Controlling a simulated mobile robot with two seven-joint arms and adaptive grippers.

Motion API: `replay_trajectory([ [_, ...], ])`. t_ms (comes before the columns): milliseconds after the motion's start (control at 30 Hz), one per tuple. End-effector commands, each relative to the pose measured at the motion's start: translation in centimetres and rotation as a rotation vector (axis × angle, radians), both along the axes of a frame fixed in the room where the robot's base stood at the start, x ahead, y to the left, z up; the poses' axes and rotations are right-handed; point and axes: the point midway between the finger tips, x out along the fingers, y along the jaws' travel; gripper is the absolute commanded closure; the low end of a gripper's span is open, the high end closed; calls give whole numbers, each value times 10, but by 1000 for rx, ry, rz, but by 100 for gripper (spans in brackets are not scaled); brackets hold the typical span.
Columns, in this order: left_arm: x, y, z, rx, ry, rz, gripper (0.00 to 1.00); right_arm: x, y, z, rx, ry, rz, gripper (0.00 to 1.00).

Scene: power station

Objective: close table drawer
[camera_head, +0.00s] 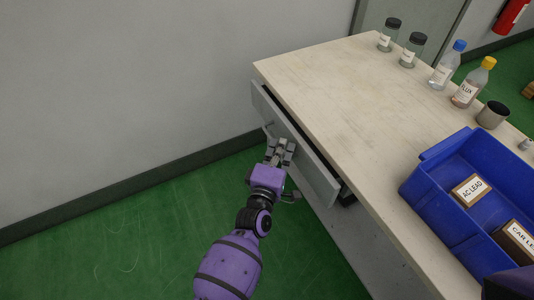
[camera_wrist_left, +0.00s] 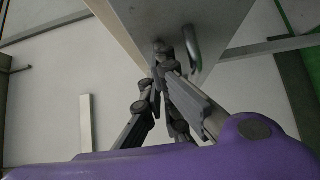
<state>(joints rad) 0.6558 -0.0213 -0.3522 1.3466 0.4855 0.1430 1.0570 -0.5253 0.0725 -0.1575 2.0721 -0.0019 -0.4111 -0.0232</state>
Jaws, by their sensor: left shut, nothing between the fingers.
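The table drawer (camera_head: 294,145) has a grey front and stands a little way out from the table's left side, with a dark gap behind it. Its front also shows in the left wrist view (camera_wrist_left: 205,22), with a small metal handle (camera_wrist_left: 192,46). My left gripper (camera_head: 280,146) is shut and empty, right at the drawer front beside the handle. In the left wrist view its fingers (camera_wrist_left: 165,62) are together close to the drawer front; I cannot tell whether they touch it. My right gripper is not in view.
The wooden table top (camera_head: 340,100) holds a blue crate (camera_head: 420,185) with labelled blocks on the right. The green floor (camera_head: 110,240) left of the table is clear.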

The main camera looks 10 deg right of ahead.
Motion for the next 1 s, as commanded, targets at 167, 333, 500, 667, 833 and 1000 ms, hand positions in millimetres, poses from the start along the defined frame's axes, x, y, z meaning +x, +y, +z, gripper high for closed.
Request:
replay_trajectory([
  [167,8,-26,-1,-3,1,-1,100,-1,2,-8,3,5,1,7],
  [333,12,-37,-1,0,1,0,100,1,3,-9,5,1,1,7],
  [500,14,-42,0,0,0,0,100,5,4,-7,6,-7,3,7],
  [667,14,-43,1,-1,-2,-1,100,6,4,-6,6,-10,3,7],
  [833,14,-43,2,-1,-3,-2,100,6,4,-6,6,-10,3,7],
  [1000,14,-43,3,-2,-4,-2,100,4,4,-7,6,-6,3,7],
])
